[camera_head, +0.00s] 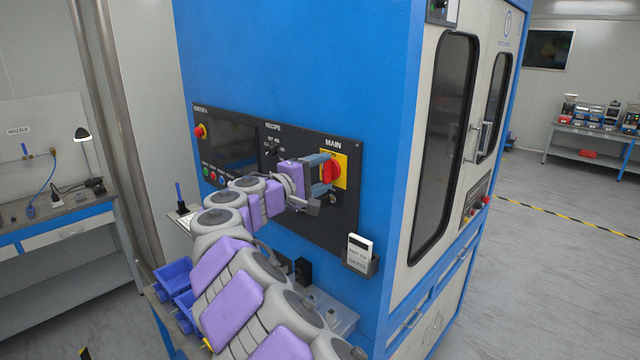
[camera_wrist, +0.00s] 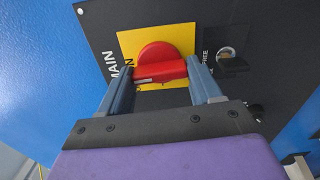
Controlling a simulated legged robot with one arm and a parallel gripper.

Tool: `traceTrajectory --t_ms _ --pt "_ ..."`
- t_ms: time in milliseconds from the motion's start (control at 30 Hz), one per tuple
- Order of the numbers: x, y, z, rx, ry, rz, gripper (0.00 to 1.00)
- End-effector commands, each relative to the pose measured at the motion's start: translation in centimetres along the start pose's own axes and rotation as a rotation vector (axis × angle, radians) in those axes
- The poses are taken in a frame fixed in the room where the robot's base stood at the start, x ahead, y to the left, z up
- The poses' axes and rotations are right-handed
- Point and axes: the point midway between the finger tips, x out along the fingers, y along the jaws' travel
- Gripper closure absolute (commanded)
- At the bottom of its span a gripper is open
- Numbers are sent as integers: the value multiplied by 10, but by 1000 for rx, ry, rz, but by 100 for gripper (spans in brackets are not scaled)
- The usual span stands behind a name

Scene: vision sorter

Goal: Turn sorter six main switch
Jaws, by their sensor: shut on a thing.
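The main switch (camera_head: 331,170) is a red rotary knob on a yellow plate (camera_head: 341,163), at the right end of the black control panel, under the word MAIN. In the wrist view the red knob (camera_wrist: 158,68) sits on its yellow plate (camera_wrist: 128,44), with its grip bar lying nearly crosswise. My gripper (camera_head: 326,168) reaches the panel from the left. In the wrist view my gripper (camera_wrist: 160,76) has one blue-grey finger at each end of the red bar, shut on it. Part of the lettering on the plate is hidden by the fingers and knob.
The black panel (camera_head: 230,145) also carries a screen, several buttons, a red emergency stop (camera_head: 200,131) and a recipe selector (camera_head: 270,152). A lock (camera_wrist: 228,56) sits beside the switch. A card holder (camera_head: 360,254) juts out below right. Blue bins (camera_head: 172,275) stand at lower left.

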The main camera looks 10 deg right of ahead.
Motion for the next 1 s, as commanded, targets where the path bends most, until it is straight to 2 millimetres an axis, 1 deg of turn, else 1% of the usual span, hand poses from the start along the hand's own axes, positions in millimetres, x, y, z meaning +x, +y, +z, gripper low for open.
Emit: traceTrajectory --t_ms 33,300,733,767,1000 --pt "1 -5 0 18 -2 -4 67" --pt "1 -4 0 74 -3 -6 67" --pt "1 -5 0 80 -3 -9 67" --pt "1 -5 0 80 -3 -9 33" --pt "1 -3 1 80 -3 -6 11"
